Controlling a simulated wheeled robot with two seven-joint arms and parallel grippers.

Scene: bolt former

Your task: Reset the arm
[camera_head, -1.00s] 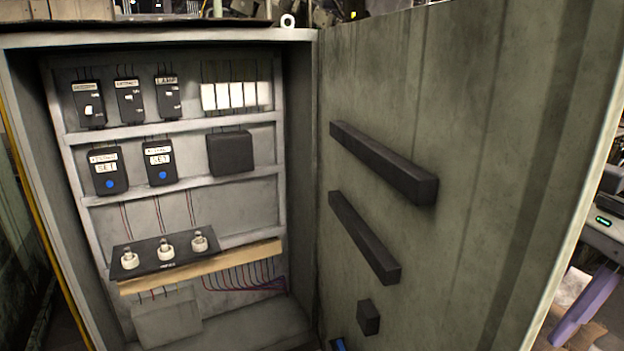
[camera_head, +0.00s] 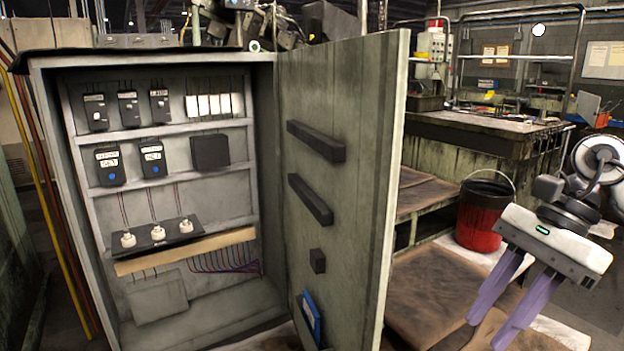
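My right gripper (camera_head: 506,308) is at the lower right of the head view, to the right of the cabinet door, pointing down. Its two purple fingers are apart with nothing between them. It touches nothing that I can see. My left gripper is not in view. The electrical cabinet (camera_head: 165,54) stands at the left with its door (camera_head: 345,170) swung open. Inside are breaker switches (camera_head: 128,109), two modules with blue buttons (camera_head: 152,160), and a black panel with white fuse holders (camera_head: 158,235).
A red and black bucket (camera_head: 484,215) stands behind my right gripper. A workbench (camera_head: 480,130) is at the back right. Brown matting (camera_head: 430,290) covers the floor right of the door. The door's free edge stands between the cabinet and my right gripper.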

